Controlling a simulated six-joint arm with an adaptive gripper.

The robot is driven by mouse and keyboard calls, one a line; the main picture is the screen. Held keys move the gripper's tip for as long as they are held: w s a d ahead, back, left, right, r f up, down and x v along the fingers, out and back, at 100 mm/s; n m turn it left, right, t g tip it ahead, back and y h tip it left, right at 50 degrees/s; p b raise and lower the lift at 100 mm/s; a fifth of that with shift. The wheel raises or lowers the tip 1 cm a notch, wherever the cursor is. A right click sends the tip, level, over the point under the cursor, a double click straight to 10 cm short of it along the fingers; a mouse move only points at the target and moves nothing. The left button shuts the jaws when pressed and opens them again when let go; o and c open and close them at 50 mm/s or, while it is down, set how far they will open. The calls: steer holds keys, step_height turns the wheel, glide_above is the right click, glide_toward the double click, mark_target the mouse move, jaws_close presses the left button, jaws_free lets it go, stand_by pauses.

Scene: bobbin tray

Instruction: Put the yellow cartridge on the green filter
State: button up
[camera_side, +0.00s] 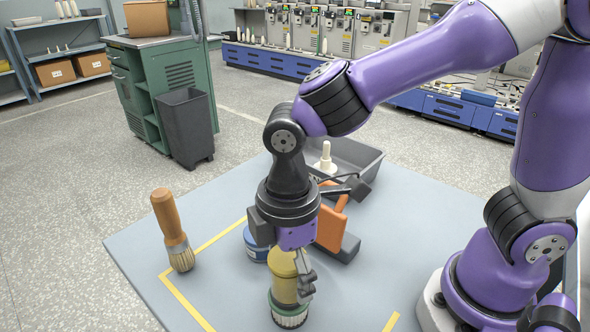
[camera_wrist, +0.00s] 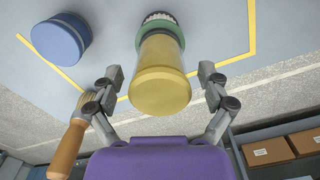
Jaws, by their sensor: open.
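The yellow cartridge (camera_side: 284,283) stands upright on the green filter (camera_side: 290,314) near the table's front edge. In the wrist view the yellow cartridge (camera_wrist: 160,92) is seen from its top end, with part of the green filter (camera_wrist: 172,28) showing beyond it. My gripper (camera_side: 292,285) points down over the cartridge. In the wrist view my gripper (camera_wrist: 161,73) is open, with one finger on each side of the cartridge and a visible gap on both sides. The contact between cartridge and filter is partly hidden.
A blue round tin (camera_side: 255,246) stands just behind the cartridge. A brush (camera_side: 175,232) stands to the left. An orange-handled tool (camera_side: 332,222) and a grey tray (camera_side: 359,157) with a white spool (camera_side: 325,160) lie behind my gripper. The table's left front is clear.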

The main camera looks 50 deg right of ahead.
steer(key=r, duration=1.1)
steer(key=shift+d+r, duration=0.35)
steer(key=shift+r, duration=0.05)
steer(key=s+d+f+m+t, duration=0.1)
steer(key=d+f+m+t, duration=0.2)
steer(key=d+m, duration=1)
steer(key=d+t, duration=0.1)
steer(key=t, duration=0.1)
steer(key=shift+s+d+t, duration=0.3)
steer(key=shift+s+d, duration=0.05)
steer(key=shift+d, duration=0.05)
